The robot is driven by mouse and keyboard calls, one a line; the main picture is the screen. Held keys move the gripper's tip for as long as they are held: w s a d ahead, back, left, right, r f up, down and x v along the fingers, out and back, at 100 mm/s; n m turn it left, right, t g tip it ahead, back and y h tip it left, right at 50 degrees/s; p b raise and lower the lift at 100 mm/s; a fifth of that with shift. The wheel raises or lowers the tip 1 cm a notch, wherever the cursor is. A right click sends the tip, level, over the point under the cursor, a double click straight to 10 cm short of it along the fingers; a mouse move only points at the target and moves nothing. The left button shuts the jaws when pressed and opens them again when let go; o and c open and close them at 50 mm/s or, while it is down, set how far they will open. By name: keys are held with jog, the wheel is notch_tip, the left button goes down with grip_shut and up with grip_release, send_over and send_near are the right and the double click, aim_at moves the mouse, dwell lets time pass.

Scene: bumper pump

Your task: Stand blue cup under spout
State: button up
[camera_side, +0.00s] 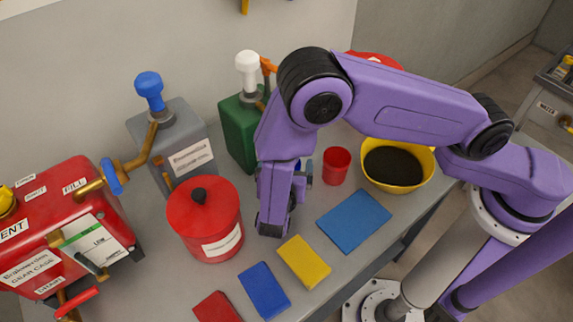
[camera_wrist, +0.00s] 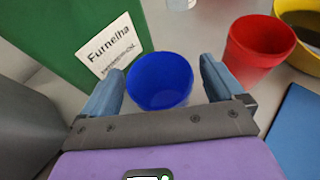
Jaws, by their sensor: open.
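The blue cup (camera_wrist: 160,80) stands in the wrist view between the two blue-grey fingers of my gripper (camera_wrist: 161,74). The fingers are open, one on each side of the cup; I cannot tell whether either touches it. In the side view my arm hides most or all of the cup. Two pump bottles stand at the back: a grey one (camera_side: 187,155) with a blue pump head (camera_side: 149,88) and brass spout, and a green one (camera_side: 238,140) with a white head (camera_side: 247,68) and orange spout. The green bottle (camera_wrist: 75,40) is close beyond the left finger. No cup shows under the grey bottle's spout.
A red cup (camera_side: 336,167) stands right of my gripper, beside a yellow bowl (camera_side: 420,178) with dark contents. A red lidded pot (camera_side: 205,222) stands at front left, near a red gear case (camera_side: 70,235). Flat blue (camera_side: 353,220) and yellow (camera_side: 303,262) pieces lie in front.

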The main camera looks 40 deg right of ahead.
jog(key=shift+r, duration=0.2)
jog(key=v, duration=1.2)
